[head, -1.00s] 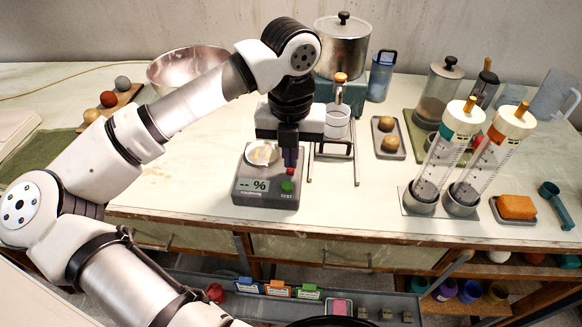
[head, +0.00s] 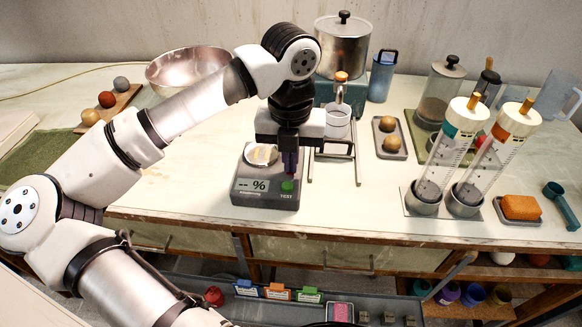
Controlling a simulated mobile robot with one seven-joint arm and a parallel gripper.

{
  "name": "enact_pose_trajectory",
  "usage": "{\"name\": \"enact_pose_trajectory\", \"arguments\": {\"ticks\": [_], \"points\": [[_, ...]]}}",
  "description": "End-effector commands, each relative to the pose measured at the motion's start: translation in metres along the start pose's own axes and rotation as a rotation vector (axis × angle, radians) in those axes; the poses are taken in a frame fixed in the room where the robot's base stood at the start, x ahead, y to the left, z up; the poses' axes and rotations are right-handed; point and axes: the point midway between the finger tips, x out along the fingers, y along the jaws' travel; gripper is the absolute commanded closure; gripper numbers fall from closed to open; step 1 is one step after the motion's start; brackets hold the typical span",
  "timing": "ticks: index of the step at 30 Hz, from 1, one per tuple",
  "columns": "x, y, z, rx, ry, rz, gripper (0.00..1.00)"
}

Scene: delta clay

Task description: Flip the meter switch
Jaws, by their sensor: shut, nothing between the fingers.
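The meter (head: 250,198) is a dark grey box near the front edge of the bench. Its display (head: 254,186) reads "-- %". A round pale dish (head: 261,155) sits on its top left, and a green button (head: 287,186) marked TEST is at its front right. My gripper (head: 289,171) points down over the meter's right side, with its dark fingers shut and empty just behind the green button. The fingers hide the spot where the switch would show; I cannot tell whether they touch it.
Further right are a tray with two brown balls (head: 404,148), two tilted clear cylinders (head: 439,160) and an orange block (head: 520,207). A metal bowl (head: 188,68) stands at the back left.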

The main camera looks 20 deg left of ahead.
Motion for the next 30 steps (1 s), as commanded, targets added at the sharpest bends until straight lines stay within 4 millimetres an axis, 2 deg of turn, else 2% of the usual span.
{"name": "enact_pose_trajectory", "arguments": {"ticks": [11, 30], "points": [[-0.001, 0.000, 0.000, 0.000, 0.001, 0.001, 1.00], [-0.052, 0.000, 0.000, 0.000, -0.001, 0.001, 1.00]]}}
